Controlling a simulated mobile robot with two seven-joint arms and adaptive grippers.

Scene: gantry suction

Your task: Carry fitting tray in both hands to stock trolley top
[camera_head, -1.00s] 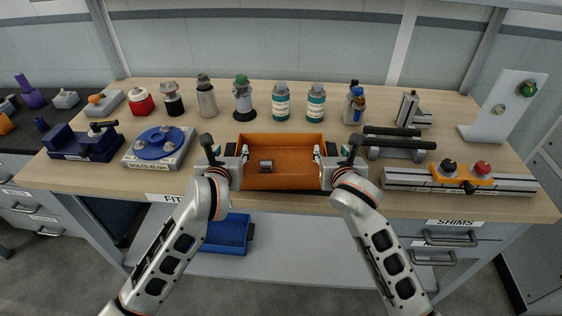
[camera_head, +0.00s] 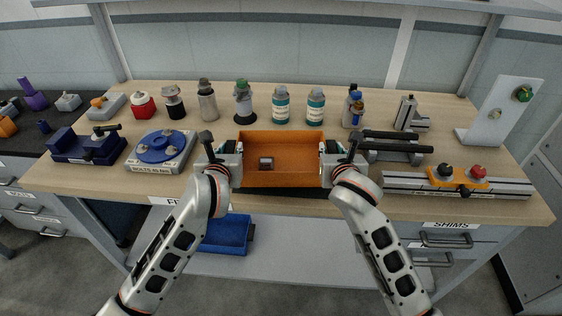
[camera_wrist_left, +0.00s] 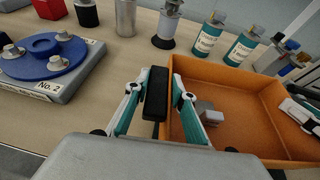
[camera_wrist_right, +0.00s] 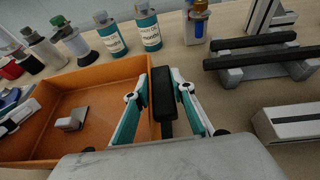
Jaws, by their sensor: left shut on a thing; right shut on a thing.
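The fitting tray is an orange open box (camera_head: 283,138) at the front middle of the bench in the head view. A small grey metal fitting (camera_head: 266,162) lies in it. My left gripper (camera_head: 229,160) is shut on the tray's left side, at a black handle (camera_wrist_left: 155,92) in the left wrist view. My right gripper (camera_head: 334,160) is shut on the right side, at a black handle (camera_wrist_right: 163,92) in the right wrist view. The tray looks level; I cannot tell how far it is off the bench. I cannot make out the stock trolley top with certainty.
Several bottles (camera_head: 281,105) stand behind the tray. A blue disc fixture (camera_head: 161,148) is to the left. A black-barred fixture (camera_head: 392,146) and a rail with knobs (camera_head: 455,186) are close on the right. A blue bin (camera_head: 225,234) sits on the lower shelf.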

